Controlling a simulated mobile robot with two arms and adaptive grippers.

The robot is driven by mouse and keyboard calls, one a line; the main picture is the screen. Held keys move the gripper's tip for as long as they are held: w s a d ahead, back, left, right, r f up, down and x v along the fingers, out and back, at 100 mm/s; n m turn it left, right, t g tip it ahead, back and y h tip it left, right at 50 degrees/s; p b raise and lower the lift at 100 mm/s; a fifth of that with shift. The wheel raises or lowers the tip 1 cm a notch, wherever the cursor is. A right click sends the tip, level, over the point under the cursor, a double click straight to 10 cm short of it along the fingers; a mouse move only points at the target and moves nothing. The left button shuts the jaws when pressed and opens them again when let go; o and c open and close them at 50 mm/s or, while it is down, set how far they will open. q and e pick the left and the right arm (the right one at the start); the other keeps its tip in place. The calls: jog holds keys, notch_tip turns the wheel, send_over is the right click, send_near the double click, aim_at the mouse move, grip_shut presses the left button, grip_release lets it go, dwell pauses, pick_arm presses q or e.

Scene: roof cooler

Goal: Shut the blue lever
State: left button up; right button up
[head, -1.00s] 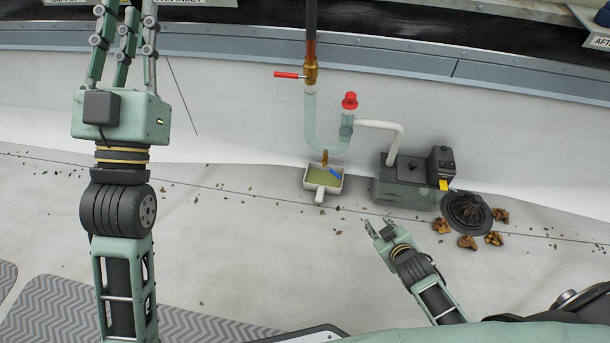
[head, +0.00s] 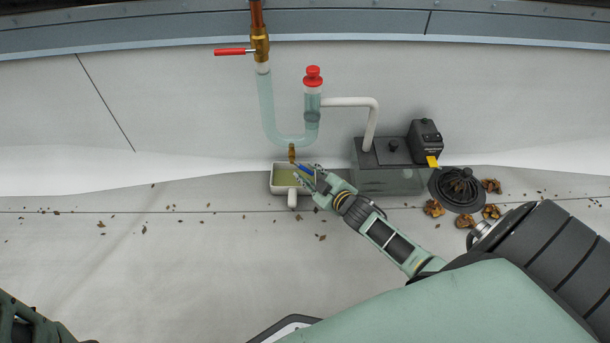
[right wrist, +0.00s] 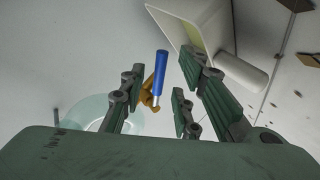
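The blue lever (head: 306,169) sits on a small brass valve (head: 292,153) at the bottom of the clear U-shaped pipe (head: 268,115). In the right wrist view the blue lever (right wrist: 161,74) lies between my right gripper's fingers, with a gap on both sides. My right gripper (head: 308,179) is open at the lever, above the right side of the white cup (head: 293,199). The cup holds yellowish-green liquid. In the head view the fingers partly cover the lever's end. Part of my left arm (head: 35,325) shows at the lower left; its fingers are out of view.
A red-handled brass valve (head: 260,45) is higher on the pipe. A red cap (head: 313,76) tops the clear branch. A grey box (head: 385,180) with a white hose stands right of the cup. A black drain strainer (head: 460,188) and dry leaves lie farther right. The floor at left is mostly clear.

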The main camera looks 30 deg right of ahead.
aim_at(307, 171)
jog(key=shift+b+x, duration=0.65)
jog(key=shift+x, duration=0.9)
grip_shut()
